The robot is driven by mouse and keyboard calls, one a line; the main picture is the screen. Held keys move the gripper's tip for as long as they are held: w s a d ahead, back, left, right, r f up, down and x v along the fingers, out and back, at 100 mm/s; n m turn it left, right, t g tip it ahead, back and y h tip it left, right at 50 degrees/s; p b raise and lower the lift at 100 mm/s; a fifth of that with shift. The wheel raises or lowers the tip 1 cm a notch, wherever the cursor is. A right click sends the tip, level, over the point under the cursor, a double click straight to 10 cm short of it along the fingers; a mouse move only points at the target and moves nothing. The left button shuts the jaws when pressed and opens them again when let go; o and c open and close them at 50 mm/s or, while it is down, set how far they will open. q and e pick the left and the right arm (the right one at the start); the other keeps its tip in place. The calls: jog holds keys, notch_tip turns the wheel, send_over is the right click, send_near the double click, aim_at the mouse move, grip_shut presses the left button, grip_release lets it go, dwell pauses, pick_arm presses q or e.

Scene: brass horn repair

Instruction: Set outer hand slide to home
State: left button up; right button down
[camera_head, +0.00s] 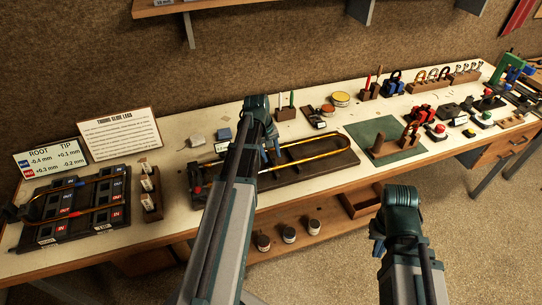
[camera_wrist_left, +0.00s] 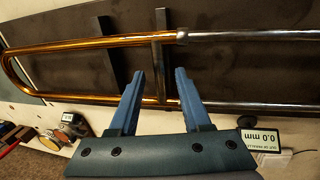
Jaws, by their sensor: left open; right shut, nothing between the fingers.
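The outer hand slide (camera_head: 338,136) is a long brass U-shaped tube lying on a dark tray (camera_head: 318,169) in the middle of the bench. In the left wrist view its brass bend (camera_wrist_left: 8,72) is at the left, and silver tubes (camera_wrist_left: 245,35) run on to the right. A crossbar (camera_wrist_left: 159,55) joins the two tubes. My left gripper (camera_head: 272,155) is over the slide, its fingers (camera_wrist_left: 160,84) open on either side of the crossbar's line; contact is not clear. My right gripper (camera_head: 378,238) is shut and empty, in front of the bench.
A display reading 0.0 mm (camera_wrist_left: 262,137) stands beside the tray. A dark board with labelled slides (camera_head: 80,212) is at the left, near two signs (camera_head: 118,133). A green mat with a wooden stand (camera_head: 380,136) lies to the right. Jars (camera_head: 289,234) sit on the lower shelf.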

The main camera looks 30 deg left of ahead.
pick_arm(q)
grip_shut()
dwell(1.3)
